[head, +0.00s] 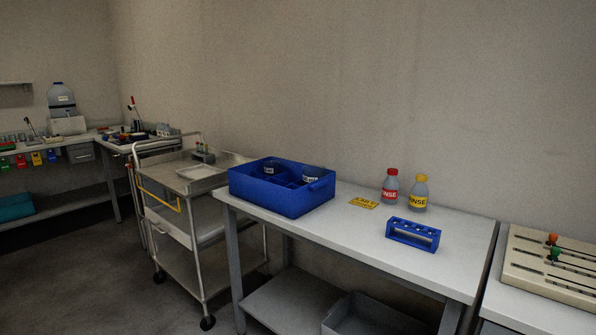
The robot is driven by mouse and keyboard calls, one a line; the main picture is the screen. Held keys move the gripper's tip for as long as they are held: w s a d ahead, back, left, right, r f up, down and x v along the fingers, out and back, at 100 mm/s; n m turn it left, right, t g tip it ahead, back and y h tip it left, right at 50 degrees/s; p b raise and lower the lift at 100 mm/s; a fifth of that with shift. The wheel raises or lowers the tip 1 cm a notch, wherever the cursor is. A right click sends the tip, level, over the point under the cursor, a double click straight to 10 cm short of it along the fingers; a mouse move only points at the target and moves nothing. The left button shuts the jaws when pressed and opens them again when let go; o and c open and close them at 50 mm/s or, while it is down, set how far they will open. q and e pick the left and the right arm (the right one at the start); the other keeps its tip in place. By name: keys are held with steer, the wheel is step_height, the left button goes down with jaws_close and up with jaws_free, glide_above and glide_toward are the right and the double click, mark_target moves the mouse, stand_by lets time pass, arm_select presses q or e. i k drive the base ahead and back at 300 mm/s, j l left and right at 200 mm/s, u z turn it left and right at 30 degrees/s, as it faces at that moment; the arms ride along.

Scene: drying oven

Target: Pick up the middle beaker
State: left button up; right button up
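A blue crate (281,203) with dividers stands at the left end of the white table. Two clear beakers with dark markings show inside it: a left beaker (270,169) and a right beaker (312,174). The crate walls hide their lower parts. I cannot make out a beaker between these two, and I cannot tell which one is the middle beaker. Neither of my grippers is in view.
On the white table (345,228) are a yellow label (363,202), a red-capped bottle (390,186), a yellow-capped bottle (419,192) and a blue tube rack (413,235). A metal trolley (207,240) stands left. A beige device (555,265) lies right.

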mark_target(271, 166)
steer(key=i+j+z, duration=0.15)
steer(key=j+z, duration=0.2)
steer(key=j, duration=0.2)
steer(key=i+j+z, duration=0.1)
steer(key=j+z, duration=0.25)
steer(key=j, duration=0.25)
steer(key=j+z, duration=0.35)
steer(key=j, duration=0.2)
